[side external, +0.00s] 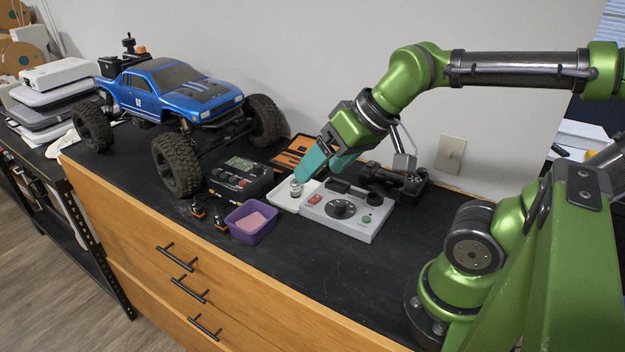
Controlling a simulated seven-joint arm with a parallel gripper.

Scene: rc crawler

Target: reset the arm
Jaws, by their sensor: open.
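My green arm reaches in from the right over a black-topped wooden cabinet (330,290). My gripper (316,174) has teal fingers and is open. Its fingertips point down and to the left, above a light grey control box (345,232) with a black dial, a red switch and a green button. A small metallic knob or cylinder (296,189) stands on a pale tray just left of the fingertips. I cannot tell whether a finger touches it; nothing shows between the fingers.
A blue RC truck (165,90) stands at the left. A black charger-like box (240,178), a purple bin (251,222) and small orange-black parts (198,209) lie nearby. A black device (395,182) sits behind the control box. The front right of the top is clear.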

